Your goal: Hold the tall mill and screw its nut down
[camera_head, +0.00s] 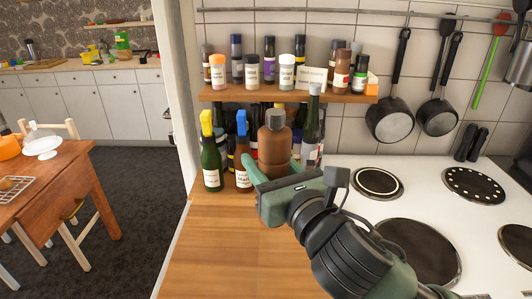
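The tall brown mill (274,142) stands at the back of the wooden counter, in front of the bottles, with a rounded cap-like top (275,119). I cannot make out a separate nut on it. My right gripper (276,176), green and dark grey, reaches in from the lower right to the mill's lower body. One green finger shows along the mill's left side, close to it or touching. The other finger is hard to make out, and the hand hides the mill's base, so I cannot tell whether the grip is closed. My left gripper is not in view.
Bottles with yellow (211,160) and blue (242,155) tops stand left of the mill; a dark green bottle (312,128) stands right. A spice shelf (300,96) hangs above. The white hob (340,165) lies to the right. The wooden counter (215,250) is clear in front.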

